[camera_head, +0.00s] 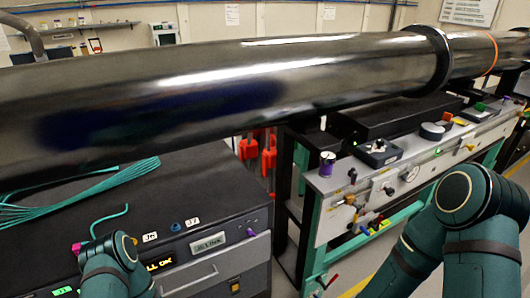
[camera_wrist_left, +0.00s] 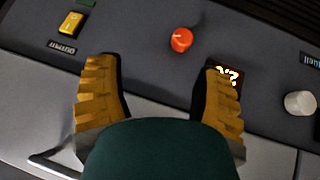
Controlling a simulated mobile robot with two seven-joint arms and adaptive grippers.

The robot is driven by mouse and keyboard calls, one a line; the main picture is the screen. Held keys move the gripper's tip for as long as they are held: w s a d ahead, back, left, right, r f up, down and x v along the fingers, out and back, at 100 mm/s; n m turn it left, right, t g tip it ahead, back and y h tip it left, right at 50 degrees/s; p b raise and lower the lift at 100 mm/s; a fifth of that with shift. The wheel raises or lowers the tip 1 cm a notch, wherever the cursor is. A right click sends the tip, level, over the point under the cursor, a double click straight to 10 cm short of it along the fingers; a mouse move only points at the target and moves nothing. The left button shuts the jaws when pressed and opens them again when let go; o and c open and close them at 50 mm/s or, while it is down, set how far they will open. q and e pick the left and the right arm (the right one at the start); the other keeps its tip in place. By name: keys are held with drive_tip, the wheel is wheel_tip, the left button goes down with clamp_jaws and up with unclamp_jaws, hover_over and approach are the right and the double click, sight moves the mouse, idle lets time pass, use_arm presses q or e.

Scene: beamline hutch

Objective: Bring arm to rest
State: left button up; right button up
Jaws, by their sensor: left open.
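My left gripper (camera_wrist_left: 160,75) is open in the left wrist view, its two yellow ridged fingers spread wide with nothing between them. It is over a dark grey panel, with a red knob (camera_wrist_left: 181,40) beyond and between the fingertips. The right finger overlaps a small lit display (camera_wrist_left: 230,74). In the head view, my left arm (camera_head: 112,264) shows at the bottom left in front of a dark instrument cabinet (camera_head: 215,215); its gripper cannot be made out there. My right arm (camera_head: 470,215) is bent at the right edge, and its gripper is out of view.
A thick dark beam pipe (camera_head: 250,75) crosses the head view above both arms. Teal cables (camera_head: 75,190) lie on the cabinet top. A bench with valves and gauges (camera_head: 385,185) stands right of centre. The wrist view shows a yellow switch (camera_wrist_left: 70,22) and a white knob (camera_wrist_left: 299,103).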

use_arm(q)
drive_tip(key=s+d+r+m+g+h, duration=0.2)
drive_tip(key=s+d+r, duration=0.3)
drive_tip(key=d+r, duration=0.3)
drive_tip(key=s+d+r+m+g+h, duration=0.3)
drive_tip(key=s+d+r+g, duration=0.1)
drive_tip(key=d+r, duration=0.4)
wheel_tip(320, 180, up, 2)
drive_tip(key=shift+s+r+h, duration=0.2)
drive_tip(key=shift+s+h, duration=0.2)
drive_tip(key=shift+s, duration=0.3)
idle(1.8)
